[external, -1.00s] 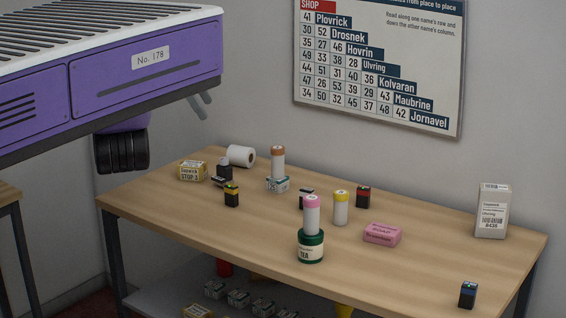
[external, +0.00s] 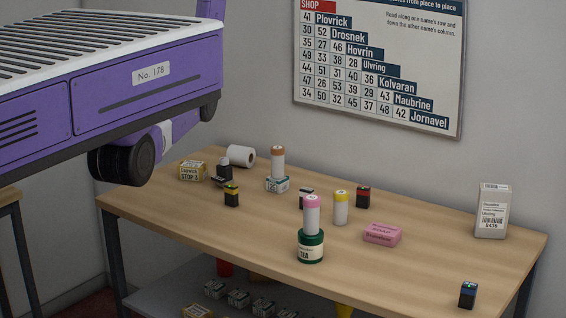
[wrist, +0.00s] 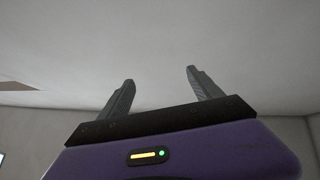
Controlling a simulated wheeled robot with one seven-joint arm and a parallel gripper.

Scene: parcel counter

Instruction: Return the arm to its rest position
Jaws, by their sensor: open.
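My gripper (wrist: 160,82) shows in the wrist view with its two grey fingers spread apart and nothing between them. Beyond the fingers there is only plain pale wall or ceiling. In the external view the gripper itself is hidden or out of frame; my purple arm parts show at the upper left, beside and above the table's left end. No part of the arm touches anything on the table.
The wooden table (external: 440,261) holds a green tea tin (external: 311,247) with a pink-topped cylinder on it, a yellow-topped cylinder (external: 341,210), a pink soap bar (external: 382,235), a white box (external: 492,212), a paper roll (external: 241,156) and small stamps. The front right is mostly clear.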

